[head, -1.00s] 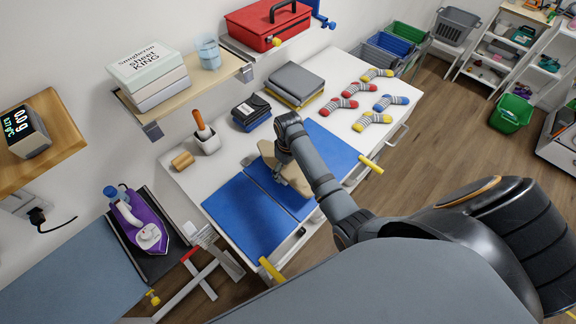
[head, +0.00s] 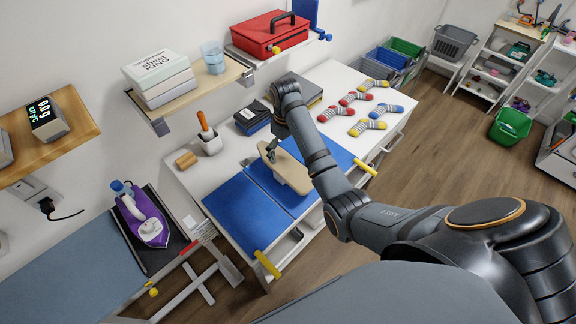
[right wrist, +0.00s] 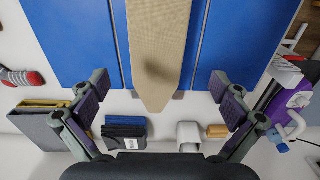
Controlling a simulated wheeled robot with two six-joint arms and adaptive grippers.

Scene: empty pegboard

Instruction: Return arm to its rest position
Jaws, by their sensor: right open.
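My right arm reaches in from the lower right in the head view, with its wrist above the white table (head: 345,75). My right gripper (head: 270,150) is partly hidden behind the arm. A tan tapered board (head: 288,171) lies on the blue folding panels (head: 250,215); the tan board also shows in the right wrist view (right wrist: 158,50), beyond the fingers. My left gripper is not in view.
Several patterned socks (head: 367,127) lie at the table's right. A holder (head: 209,144) with a wooden-handled tool and a dark folded stack (head: 252,117) stand at the back. A shelf (head: 190,92) with books and a glass juts above. A purple iron (head: 143,218) is at left.

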